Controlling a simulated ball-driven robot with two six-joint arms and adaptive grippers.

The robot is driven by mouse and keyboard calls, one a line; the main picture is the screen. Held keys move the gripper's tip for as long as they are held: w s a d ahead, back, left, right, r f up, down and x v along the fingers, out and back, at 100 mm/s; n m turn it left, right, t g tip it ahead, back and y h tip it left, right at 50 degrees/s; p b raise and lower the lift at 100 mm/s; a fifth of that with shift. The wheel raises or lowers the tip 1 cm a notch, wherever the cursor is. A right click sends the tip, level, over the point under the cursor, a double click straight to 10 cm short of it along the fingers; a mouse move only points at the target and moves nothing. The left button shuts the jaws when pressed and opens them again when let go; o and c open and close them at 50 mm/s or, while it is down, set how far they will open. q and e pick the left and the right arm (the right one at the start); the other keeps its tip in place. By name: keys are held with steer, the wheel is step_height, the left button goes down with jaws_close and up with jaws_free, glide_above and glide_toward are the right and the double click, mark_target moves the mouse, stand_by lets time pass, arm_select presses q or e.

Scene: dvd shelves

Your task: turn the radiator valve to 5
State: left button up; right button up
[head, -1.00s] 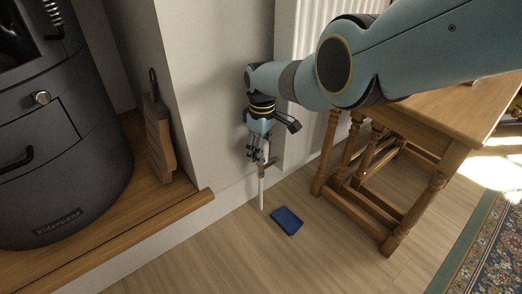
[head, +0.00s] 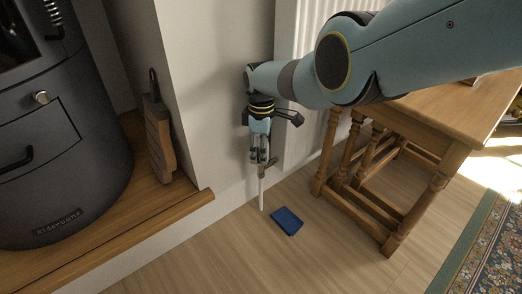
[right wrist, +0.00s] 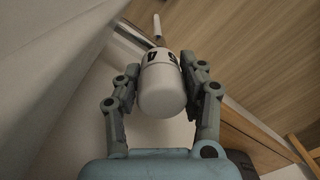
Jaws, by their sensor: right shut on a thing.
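The radiator valve has a white rounded head (right wrist: 162,88), seen from its end in the right wrist view. Dark marks show near its far rim, but I cannot read the setting. My right gripper (right wrist: 160,72) has its two fingers on either side of the head and is shut on it. In the head view my right gripper (head: 261,158) points down at the valve, low beside the wall, and mostly hides the head. A white pipe (head: 262,190) runs from below the gripper to the floor. My left gripper is not in view.
A white radiator (head: 300,45) is on the wall behind my arm. A wooden nest of tables (head: 440,110) stands close on the right. A blue case (head: 287,221) lies on the floor near the pipe. A dark stove (head: 60,130) stands on the left.

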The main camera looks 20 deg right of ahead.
steer(key=shift+a, duration=0.15)
steer(key=o, duration=1.1)
steer(key=shift+o, duration=0.6)
steer(key=shift+r, duration=0.1)
steer(key=r, duration=1.1)
steer(key=shift+w+d+r, duration=0.2)
steer(key=shift+r, duration=0.2)
